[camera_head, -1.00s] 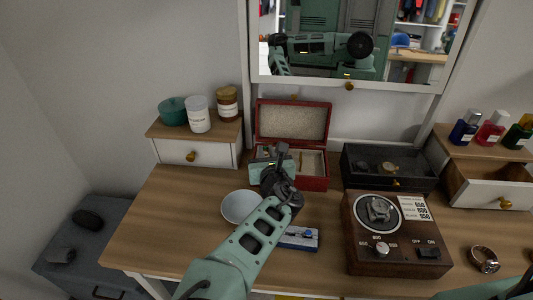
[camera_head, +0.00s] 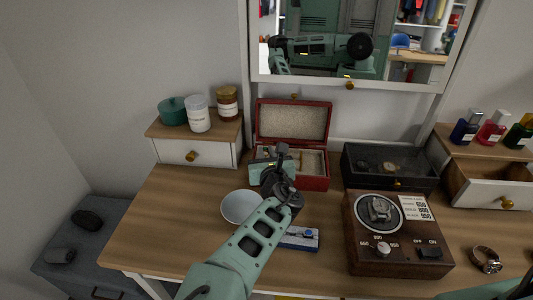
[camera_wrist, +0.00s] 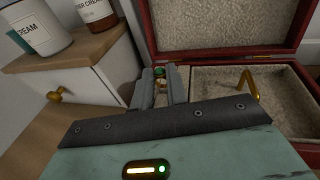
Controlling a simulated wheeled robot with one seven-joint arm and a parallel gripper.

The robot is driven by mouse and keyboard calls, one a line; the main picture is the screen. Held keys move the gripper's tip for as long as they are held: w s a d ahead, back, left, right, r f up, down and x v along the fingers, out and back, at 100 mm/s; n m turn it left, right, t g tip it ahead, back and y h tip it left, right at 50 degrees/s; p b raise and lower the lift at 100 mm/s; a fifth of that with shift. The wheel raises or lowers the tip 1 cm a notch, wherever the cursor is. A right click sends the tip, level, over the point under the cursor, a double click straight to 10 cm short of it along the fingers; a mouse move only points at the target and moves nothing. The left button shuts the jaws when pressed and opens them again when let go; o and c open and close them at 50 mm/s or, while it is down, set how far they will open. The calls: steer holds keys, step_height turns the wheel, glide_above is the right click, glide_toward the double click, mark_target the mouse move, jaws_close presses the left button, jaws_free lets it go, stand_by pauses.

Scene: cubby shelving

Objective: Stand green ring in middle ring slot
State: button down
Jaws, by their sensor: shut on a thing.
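A red jewellery box (camera_head: 314,184) with its lid (camera_head: 293,122) raised stands at the back of the desk. My gripper (camera_wrist: 166,84) is over the left part of the box, in front of the open lid. It is shut on the green ring (camera_wrist: 158,71), of which only a small green stone and a bit of gold show between the fingertips in the wrist view. The ring slots are hidden behind my fingers and gripper body, so I cannot tell whether the ring touches them.
A gold piece (camera_wrist: 249,84) stands in the right compartment of the box. A small drawer unit (camera_head: 170,151) with jars is to the left. A white bowl (camera_head: 241,207), a blue-and-white case (camera_head: 299,238), a watch winder (camera_head: 370,235) and a black watch box (camera_head: 389,169) surround my arm.

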steer(key=shift+f+b, duration=0.75)
steer(key=shift+f, duration=0.15)
steer(key=c, duration=1.3)
jaws_free()
